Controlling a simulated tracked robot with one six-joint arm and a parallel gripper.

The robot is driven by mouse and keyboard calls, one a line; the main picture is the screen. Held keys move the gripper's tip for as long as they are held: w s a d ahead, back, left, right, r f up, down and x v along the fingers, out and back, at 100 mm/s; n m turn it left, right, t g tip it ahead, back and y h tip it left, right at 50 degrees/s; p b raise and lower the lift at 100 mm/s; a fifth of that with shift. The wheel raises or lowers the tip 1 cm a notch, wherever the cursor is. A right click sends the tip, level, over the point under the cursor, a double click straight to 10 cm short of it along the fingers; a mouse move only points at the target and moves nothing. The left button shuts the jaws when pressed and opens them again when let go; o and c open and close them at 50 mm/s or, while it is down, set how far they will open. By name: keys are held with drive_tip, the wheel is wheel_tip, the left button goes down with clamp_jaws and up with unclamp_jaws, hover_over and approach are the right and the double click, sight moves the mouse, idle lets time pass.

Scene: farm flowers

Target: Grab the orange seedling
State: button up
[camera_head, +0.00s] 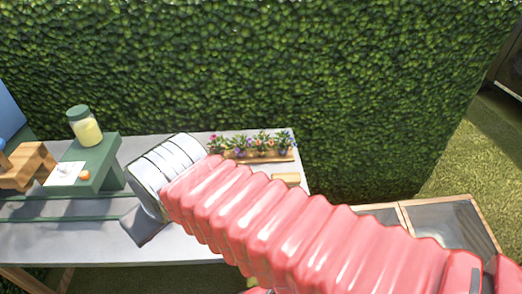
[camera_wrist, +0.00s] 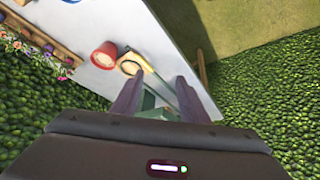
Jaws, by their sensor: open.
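Several small flowering seedlings stand in a row along a wooden planter (camera_head: 262,157) at the back of the table in the head view. I can make out pink, red and purple blooms, but I cannot tell which seedling is the orange one. Part of the row of seedlings (camera_wrist: 30,48) also shows at the upper left of the wrist view, with a few yellowish or orange specks. My gripper (camera_wrist: 158,97) is open, with its two dark fingers apart and no seedling between them. In the head view my arm hides much of the table's right part.
A red pot (camera_wrist: 104,55) and a tool with a green-yellow handle (camera_wrist: 150,72) lie on the grey table (camera_wrist: 178,30). A jar (camera_head: 85,126) stands on a green stand (camera_head: 106,160) at left. A tall hedge (camera_head: 250,65) rises behind the table.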

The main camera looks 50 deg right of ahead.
drive_tip(key=w+d+f+m+t+h, duration=0.15)
drive_tip(key=w+d, duration=0.25)
drive_tip(key=d, duration=0.6)
drive_tip(key=w+d+f+m+h, duration=0.1)
drive_tip(key=w+d+h, duration=0.2)
drive_tip(key=d, duration=0.7)
drive_tip(key=w+d+f+m+t+h, duration=0.15)
drive_tip(key=w+d, duration=0.25)
drive_tip(key=d, duration=0.6)
drive_tip(key=m+t, duration=0.1)
drive_tip(key=t, duration=0.2)
approach(264, 142)
drive_tip(key=s+r, duration=0.1)
drive_tip(key=s, duration=0.1)
drive_tip(key=shift+s+a+f, duration=0.15)
drive_tip(key=shift+s+a, duration=0.1)
drive_tip(key=shift+a, duration=0.05)
drive_tip(key=shift+w, duration=0.1)
drive_tip(key=shift+y, duration=0.3)
drive_tip(key=shift+x, duration=4.3)
